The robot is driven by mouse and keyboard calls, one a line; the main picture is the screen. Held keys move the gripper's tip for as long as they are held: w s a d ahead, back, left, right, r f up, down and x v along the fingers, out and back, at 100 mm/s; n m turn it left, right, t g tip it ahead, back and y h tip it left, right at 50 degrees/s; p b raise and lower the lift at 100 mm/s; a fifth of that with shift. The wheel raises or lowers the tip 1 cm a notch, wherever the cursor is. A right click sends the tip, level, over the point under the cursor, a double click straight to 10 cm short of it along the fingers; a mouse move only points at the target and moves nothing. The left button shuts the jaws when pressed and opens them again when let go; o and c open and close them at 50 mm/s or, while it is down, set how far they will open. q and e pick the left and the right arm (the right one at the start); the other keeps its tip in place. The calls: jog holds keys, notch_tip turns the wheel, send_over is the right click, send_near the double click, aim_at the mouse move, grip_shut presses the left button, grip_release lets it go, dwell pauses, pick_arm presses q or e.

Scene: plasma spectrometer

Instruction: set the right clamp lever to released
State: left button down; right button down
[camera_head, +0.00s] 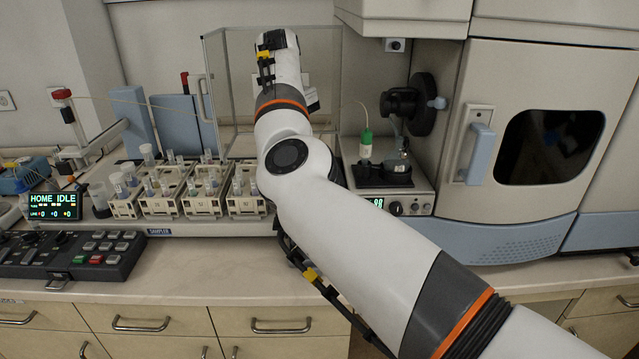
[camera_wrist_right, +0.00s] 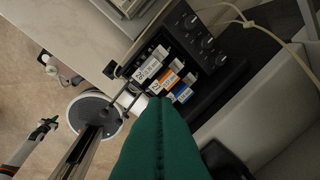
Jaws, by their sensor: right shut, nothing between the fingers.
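My right arm (camera_head: 292,150) comes in from the lower right of the head view and crosses the bench. Its gripper is hidden there. In the right wrist view the fingers are hard to make out; the gripper is shut and empty. That view shows a dark housing with several labelled white pieces (camera_wrist_right: 170,75), bearing orange and blue marks. Thin dark rods (camera_wrist_right: 116,76) stand beside them. I cannot tell which part is the right clamp lever, or its position. A large green shape (camera_wrist_right: 155,145) covers the lower middle. My left gripper is not seen in the head view.
Sample racks (camera_head: 205,195) stand left of my arm, and a small unit with a green-capped bottle (camera_head: 366,145) stands right of it. The cabinet door (camera_head: 545,115) has a blue handle (camera_head: 478,153). A black control panel (camera_head: 75,255) lies at left. The front counter strip is clear.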

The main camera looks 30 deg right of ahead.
jog(key=f, duration=0.5)
jog(key=d+f+p, duration=0.1)
jog(key=f, duration=0.1)
jog(key=shift+s+f, duration=0.25)
jog(key=shift+s+d+f, duration=0.3)
jog(key=shift+s+f, duration=0.05)
jog(key=shift+s, duration=0.25)
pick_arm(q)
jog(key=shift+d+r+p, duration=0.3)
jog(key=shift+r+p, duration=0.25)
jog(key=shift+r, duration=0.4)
pick_arm(e)
jog(key=shift+s+d+f, duration=0.1)
jog(key=shift+s+d, duration=0.05)
jog(key=shift+s, duration=0.55)
jog(key=shift+s+d+f, duration=0.1)
jog(key=shift+s+d, duration=0.05)
jog(key=shift+s, duration=0.5)
